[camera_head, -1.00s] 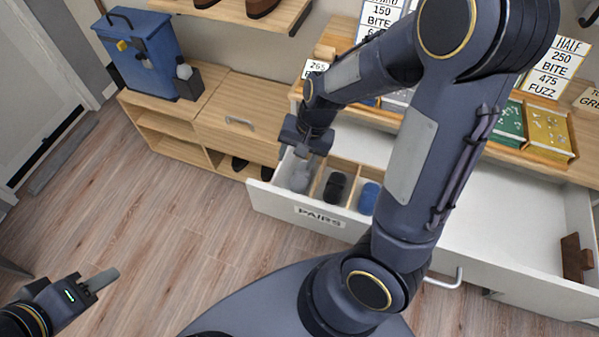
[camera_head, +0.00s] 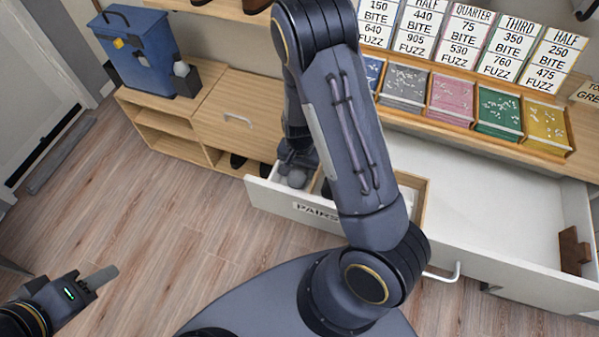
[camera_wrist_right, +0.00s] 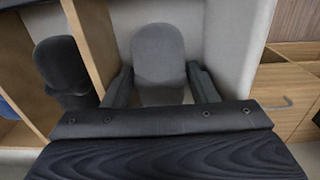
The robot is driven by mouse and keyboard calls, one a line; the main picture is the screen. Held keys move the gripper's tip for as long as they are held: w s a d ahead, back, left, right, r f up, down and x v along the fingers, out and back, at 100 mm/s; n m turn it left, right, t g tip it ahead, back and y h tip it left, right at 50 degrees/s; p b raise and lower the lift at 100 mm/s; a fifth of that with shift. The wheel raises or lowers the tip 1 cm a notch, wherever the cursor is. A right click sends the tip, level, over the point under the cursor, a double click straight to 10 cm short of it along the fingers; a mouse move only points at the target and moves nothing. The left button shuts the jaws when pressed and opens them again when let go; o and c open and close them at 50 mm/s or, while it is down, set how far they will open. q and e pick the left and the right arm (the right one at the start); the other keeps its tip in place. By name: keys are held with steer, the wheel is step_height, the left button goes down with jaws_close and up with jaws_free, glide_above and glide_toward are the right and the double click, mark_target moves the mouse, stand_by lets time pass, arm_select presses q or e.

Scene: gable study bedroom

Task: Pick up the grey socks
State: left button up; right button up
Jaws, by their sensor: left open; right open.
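The grey socks (camera_wrist_right: 158,50) stand as a rolled pair in the leftmost compartment of the open drawer (camera_head: 292,205). They show in the head view (camera_head: 297,179), partly covered by my arm. My right gripper (camera_wrist_right: 159,72) is open, low in that compartment, with one finger on each side of the grey socks. Whether the fingers touch them I cannot tell. My left gripper (camera_head: 98,280) is open and empty above the floor at the lower left.
In the right wrist view, a wooden divider (camera_wrist_right: 93,40) separates the grey socks from a dark pair (camera_wrist_right: 62,65). The drawer's right part is mostly bare, with a brown block (camera_head: 574,250) at its end. Trays of coloured pieces (camera_head: 450,98) line the top behind.

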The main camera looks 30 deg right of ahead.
steer(key=shift+f, duration=0.2)
steer(key=c, duration=0.6)
